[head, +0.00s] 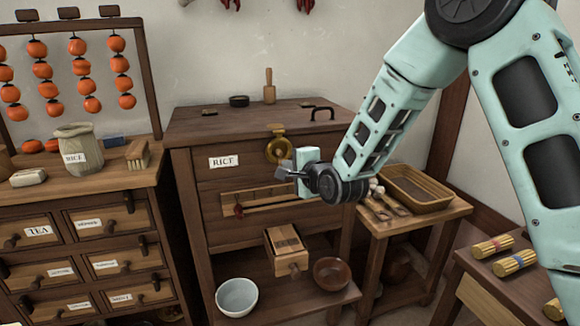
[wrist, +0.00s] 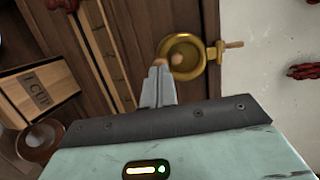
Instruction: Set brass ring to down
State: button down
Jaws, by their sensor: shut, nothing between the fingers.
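The brass ring (head: 279,149) is on the upper front of the wooden cabinet, below a small brass mount at the top edge. In the wrist view the brass ring (wrist: 177,74) shows its round rim, with the mount on its right side. I cannot tell whether it lies flat against the front or stands out a little. My gripper (head: 284,174) is shut and empty, just below the ring in the head view. In the wrist view my gripper's closed fingertips (wrist: 159,70) are beside the ring's lower left edge; contact is unclear.
The RICE label (head: 223,162) is left of the ring. A side table (head: 395,226) with a tray stands right. A pestle (head: 269,88) stands on the cabinet top.

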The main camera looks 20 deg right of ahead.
jog(key=t+b, duration=0.1)
jog(key=b, duration=0.1)
jog(key=w+b, duration=0.1)
jog(key=b, duration=0.2)
jog(key=shift+w+f+t, duration=0.3)
jog(key=shift+f+t, duration=0.05)
jog(key=shift+t, duration=0.05)
jog(key=shift+s, duration=0.1)
dwell(0.3)
